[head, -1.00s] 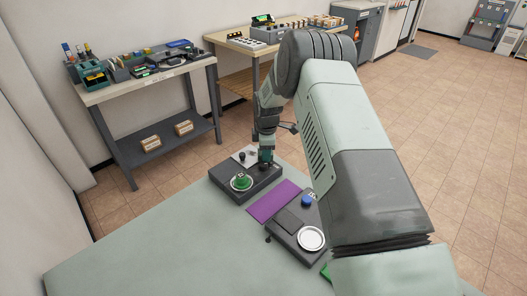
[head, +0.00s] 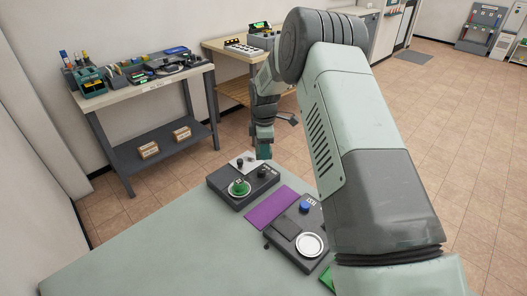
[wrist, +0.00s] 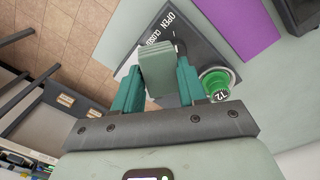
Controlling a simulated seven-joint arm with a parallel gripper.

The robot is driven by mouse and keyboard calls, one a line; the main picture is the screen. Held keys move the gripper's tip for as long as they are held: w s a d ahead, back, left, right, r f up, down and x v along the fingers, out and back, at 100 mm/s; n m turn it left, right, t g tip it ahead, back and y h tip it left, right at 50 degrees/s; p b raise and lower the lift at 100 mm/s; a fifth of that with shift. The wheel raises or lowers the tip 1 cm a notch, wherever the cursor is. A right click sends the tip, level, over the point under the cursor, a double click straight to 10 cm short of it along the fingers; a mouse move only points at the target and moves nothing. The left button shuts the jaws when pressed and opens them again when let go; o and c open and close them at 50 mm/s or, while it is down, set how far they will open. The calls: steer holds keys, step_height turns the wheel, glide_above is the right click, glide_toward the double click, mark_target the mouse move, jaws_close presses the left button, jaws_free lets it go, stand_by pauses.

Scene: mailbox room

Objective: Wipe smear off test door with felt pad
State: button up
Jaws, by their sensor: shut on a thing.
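My gripper (wrist: 160,85) has teal fingers shut on a pale grey-green slab (wrist: 158,68), which looks like the felt pad. In the head view my gripper (head: 262,152) hangs above the far edge of a dark box (head: 229,195); the slab is not clear there. A second dark box (head: 276,248), nearer and to the right, carries lettering that seems to read TEST, a blue knob (head: 305,207), a dark flat square (head: 286,228) that may be the test door, and a white round dish (head: 309,244). I cannot make out a smear.
The far box bears a green round piece (head: 239,188), black knobs and OPEN/CLOSED lettering in the wrist view. A purple mat (head: 272,208) lies between the boxes. The pale table (head: 150,252) is clear at left. A cluttered workbench (head: 140,88) stands beyond.

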steer(key=shift+r, duration=1.5)
steer(key=shift+w, duration=0.1)
